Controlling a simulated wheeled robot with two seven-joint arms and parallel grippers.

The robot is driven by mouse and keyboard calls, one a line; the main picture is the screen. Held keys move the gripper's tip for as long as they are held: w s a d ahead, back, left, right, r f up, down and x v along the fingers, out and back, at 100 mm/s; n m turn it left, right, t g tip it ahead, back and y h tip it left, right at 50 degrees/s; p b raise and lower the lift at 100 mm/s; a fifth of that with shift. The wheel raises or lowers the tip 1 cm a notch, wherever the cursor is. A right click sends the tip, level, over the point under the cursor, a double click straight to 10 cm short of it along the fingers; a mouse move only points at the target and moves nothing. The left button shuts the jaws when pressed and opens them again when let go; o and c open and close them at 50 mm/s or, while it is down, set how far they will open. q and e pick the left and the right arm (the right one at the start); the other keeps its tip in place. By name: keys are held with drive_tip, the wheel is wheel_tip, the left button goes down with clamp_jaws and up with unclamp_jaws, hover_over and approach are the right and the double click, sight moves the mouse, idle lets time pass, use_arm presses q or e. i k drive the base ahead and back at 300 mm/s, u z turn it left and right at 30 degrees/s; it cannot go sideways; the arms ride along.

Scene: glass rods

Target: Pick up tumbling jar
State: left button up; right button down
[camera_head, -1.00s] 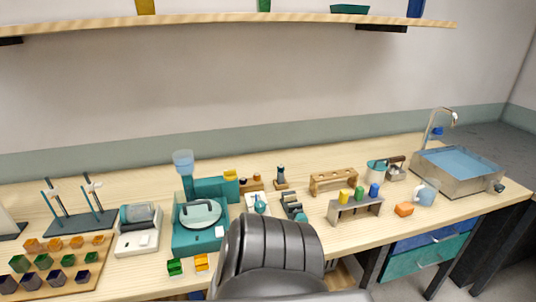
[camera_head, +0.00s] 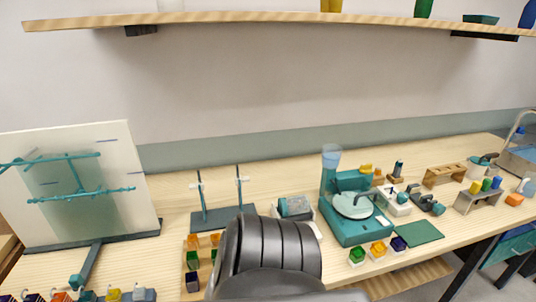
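A grey, rounded drum (camera_head: 295,206) lies on a small white machine (camera_head: 318,229) on the bench, near the middle of the view. It looks like the tumbling jar, though it is small and I cannot be sure. My dark, ridged body part stands in front and hides part of the bench near the machine. Neither of my grippers shows in the view.
A teal machine (camera_head: 352,233) stands right of the white machine, and a dark stand base with two rods (camera_head: 222,218) stands left. Coloured blocks (camera_head: 378,249) sit at the front edge. A white panel rack (camera_head: 132,150) is far left; a shelf (camera_head: 270,17) hangs above.

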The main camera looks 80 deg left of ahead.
sight(294, 205)
drive_tip(key=z, duration=0.05)
drive_tip(key=k, duration=0.85)
drive_tip(key=u, duration=0.9)
